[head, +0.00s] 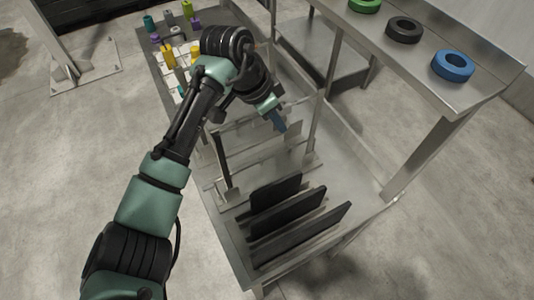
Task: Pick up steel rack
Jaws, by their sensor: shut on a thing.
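The steel rack (250,143) is a pale metal frame with crossbars and uprights, standing on the long steel bench in the middle of the head view. The exact contact is small and partly hidden by the fingers. My arm covers the rack's far left side. The rack looks upright, and I cannot tell whether its feet touch the bench.
Several black plates (301,232) stand on edge at the bench's near end. Green, black (404,30) and blue (453,66) rings lie on a raised steel shelf at right. Small bottles (168,56) and boxes crowd the bench's far left.

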